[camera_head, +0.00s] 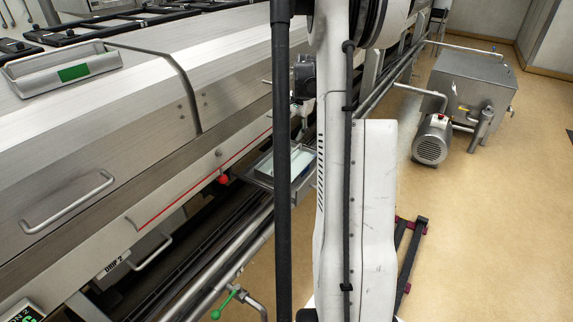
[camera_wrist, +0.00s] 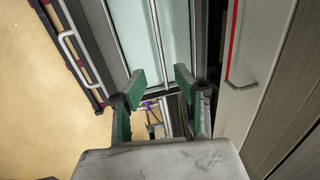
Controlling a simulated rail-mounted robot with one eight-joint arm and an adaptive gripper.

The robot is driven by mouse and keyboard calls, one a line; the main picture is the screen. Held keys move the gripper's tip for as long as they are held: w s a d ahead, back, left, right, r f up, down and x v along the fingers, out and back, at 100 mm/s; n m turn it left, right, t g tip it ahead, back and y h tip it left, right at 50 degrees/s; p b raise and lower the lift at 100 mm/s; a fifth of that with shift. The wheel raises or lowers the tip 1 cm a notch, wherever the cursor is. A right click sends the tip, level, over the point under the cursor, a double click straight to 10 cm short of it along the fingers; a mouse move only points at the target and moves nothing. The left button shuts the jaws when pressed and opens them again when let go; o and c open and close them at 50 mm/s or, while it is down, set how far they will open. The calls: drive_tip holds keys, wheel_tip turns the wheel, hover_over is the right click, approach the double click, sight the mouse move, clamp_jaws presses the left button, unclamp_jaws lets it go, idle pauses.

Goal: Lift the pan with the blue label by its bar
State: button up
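No blue label can be made out in either view. A shallow metal pan (camera_head: 62,70) with a green label (camera_head: 74,73) sits on top of the hood at the upper left of the head view. A second metal tray-like thing (camera_head: 262,180) with a pale bluish face shows beside my arm, partly hidden by it; I cannot tell whether it is the pan. In the wrist view, my gripper (camera_wrist: 159,76) is open, its green-padded fingers apart with nothing held. Beyond them lies a pale greenish panel (camera_wrist: 130,32) crossed by a thin metal rail. My gripper is hidden in the head view.
The steel hood (camera_head: 110,130) fills the left, with a bar handle (camera_head: 68,203), a red knob (camera_head: 223,179) and a "DRIP 2" mark (camera_head: 114,267). A green-handled valve (camera_head: 226,303) stands low.

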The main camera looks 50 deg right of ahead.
sight(287, 156)
drive_tip(key=f, duration=0.4)
drive_tip(key=w+f+b, duration=0.1)
drive_tip(key=f, duration=0.3)
drive_tip(key=w+f, duration=0.1)
drive_tip(key=f, duration=0.3)
drive_tip(key=shift+w+a+f+b, duration=0.1)
drive_tip(key=shift+w+a+b, duration=0.05)
drive_tip(key=shift+w+b, duration=0.15)
clamp_jaws()
